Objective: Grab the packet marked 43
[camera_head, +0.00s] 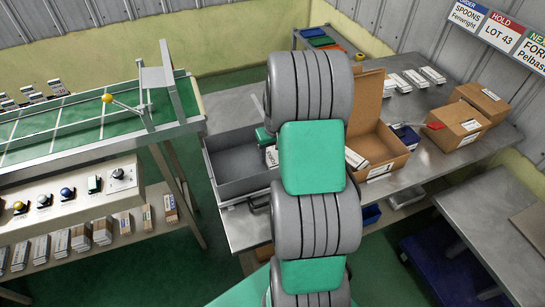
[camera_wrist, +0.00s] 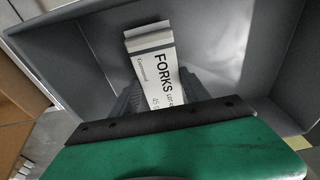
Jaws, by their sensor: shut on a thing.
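A white packet (camera_wrist: 160,62) printed "FORKS" and "LOT 4…" stands out in the wrist view, with the rest of its lot number hidden by my gripper. My gripper (camera_wrist: 162,88) is shut on it, one grey finger at each side. The packet is inside or just above the grey bin (camera_wrist: 232,45); I cannot tell if it touches the floor. In the head view the bin (camera_head: 238,185) sits on the metal table, and a white packet end (camera_head: 271,156) shows beside my arm, which hides most of the gripper.
An open cardboard box (camera_head: 384,150) holding white packets stands right of my arm. Several packets (camera_head: 412,80) lie behind it, with closed cartons (camera_head: 455,127) farther right. A sign reads "HOLD LOT 43" (camera_head: 500,32). A green conveyor (camera_head: 90,120) stands at left.

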